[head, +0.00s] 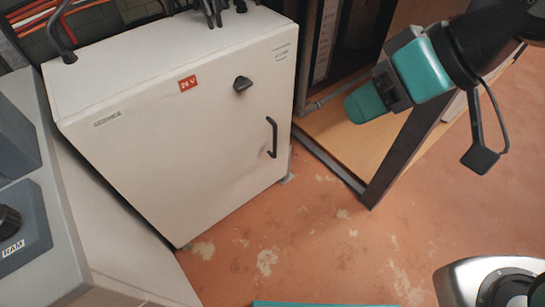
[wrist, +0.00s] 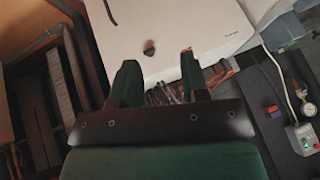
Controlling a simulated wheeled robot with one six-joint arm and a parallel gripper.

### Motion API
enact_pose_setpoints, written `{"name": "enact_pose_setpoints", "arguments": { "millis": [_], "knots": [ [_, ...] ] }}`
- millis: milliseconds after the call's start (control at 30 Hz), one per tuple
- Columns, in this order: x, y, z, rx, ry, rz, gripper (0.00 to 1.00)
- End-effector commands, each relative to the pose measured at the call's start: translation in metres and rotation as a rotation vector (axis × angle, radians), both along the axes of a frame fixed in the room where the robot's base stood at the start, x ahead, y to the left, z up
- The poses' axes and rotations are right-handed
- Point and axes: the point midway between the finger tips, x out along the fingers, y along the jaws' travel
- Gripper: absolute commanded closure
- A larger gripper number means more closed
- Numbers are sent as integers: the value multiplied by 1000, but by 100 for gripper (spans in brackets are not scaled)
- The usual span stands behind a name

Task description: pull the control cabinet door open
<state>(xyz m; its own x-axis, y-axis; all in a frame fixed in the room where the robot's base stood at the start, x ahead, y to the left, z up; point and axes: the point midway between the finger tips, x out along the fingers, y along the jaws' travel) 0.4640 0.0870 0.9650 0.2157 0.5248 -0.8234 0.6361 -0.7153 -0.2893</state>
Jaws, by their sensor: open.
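The white control cabinet (head: 130,58) stands at left of centre in the head view. Its door (head: 180,150) looks shut, with a red 24 V label, a dark knob (head: 242,83) near the top and a dark bar handle (head: 272,138) at the right edge. My gripper (head: 362,104) is up and to the right of the handle, apart from it. In the wrist view, my gripper (wrist: 158,68) has its two fingers spread with nothing held. The door (wrist: 190,30) lies beyond them, with the knob (wrist: 150,47) between the fingers and part of the handle (wrist: 109,12) at the top.
A dark-framed rack with a wooden panel (head: 345,145) stands right of the cabinet, behind my gripper. A grey console (head: 20,235) is close on the left. Cables (head: 212,10) rise from the cabinet top. The worn orange floor (head: 320,235) before the door is clear.

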Motion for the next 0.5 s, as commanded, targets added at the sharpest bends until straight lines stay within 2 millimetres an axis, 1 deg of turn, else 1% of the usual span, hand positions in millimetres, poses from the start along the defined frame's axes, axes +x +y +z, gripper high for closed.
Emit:
{"name": "enact_pose_setpoints", "arguments": {
  "millis": [33,100,167,200,267,300,467,500],
  "knots": [
    [9,6,-43,23,-30,-3,59],
    [21,13,-70,58,-82,-11,59],
    [33,19,-93,88,-126,-20,59],
    [40,23,-108,107,-157,-26,59],
    [50,28,-131,134,-203,-37,59],
    [57,31,-146,152,-233,-43,59],
    [84,42,-206,217,-358,-77,59],
    [90,44,-221,231,-389,-85,59]
  ]
}}
